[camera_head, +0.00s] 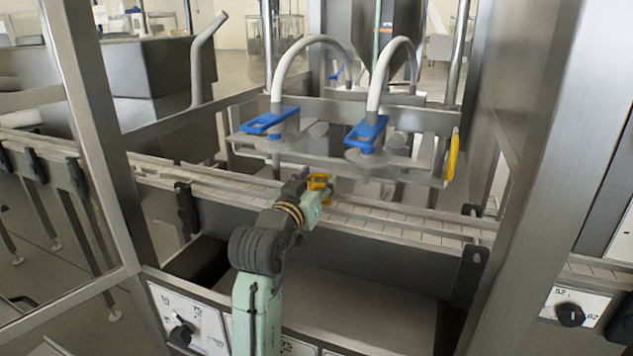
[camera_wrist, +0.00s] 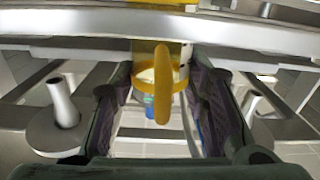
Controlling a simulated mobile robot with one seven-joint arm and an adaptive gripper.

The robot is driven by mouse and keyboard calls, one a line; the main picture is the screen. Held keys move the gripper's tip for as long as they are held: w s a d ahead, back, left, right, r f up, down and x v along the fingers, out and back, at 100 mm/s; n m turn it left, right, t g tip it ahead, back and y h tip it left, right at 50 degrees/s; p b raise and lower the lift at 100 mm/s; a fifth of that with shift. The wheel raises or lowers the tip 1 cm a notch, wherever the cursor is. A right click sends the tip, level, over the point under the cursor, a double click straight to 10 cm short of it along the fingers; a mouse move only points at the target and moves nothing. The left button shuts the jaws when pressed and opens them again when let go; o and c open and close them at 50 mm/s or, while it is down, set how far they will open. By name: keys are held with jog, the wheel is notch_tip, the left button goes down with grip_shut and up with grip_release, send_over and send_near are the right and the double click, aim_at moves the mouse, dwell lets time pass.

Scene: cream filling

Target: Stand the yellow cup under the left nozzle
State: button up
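The yellow cup (camera_head: 319,182) is at the conveyor, in the gap between the two nozzles. In the wrist view the cup (camera_wrist: 180,52) has its handle (camera_wrist: 163,85) facing the camera. A rail crosses in front of part of it. My gripper (camera_head: 305,186) is at the cup, with a finger on each side (camera_wrist: 161,80). Whether the fingers press on it cannot be told. The left nozzle (camera_head: 275,138), with a blue lever, is up and left of the cup. The right nozzle (camera_head: 370,158) is up and right. Whether the cup touches the belt is hidden.
Metal rails (camera_head: 400,232) run along the conveyor's front. The nozzle crossbar (camera_head: 420,113) is close above and behind my gripper. Steel frame posts (camera_head: 92,130) stand on both sides. A yellow part (camera_head: 453,155) hangs at the crossbar's right end.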

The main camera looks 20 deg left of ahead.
jog(key=o, duration=0.5)
jog(key=shift+r, duration=0.1)
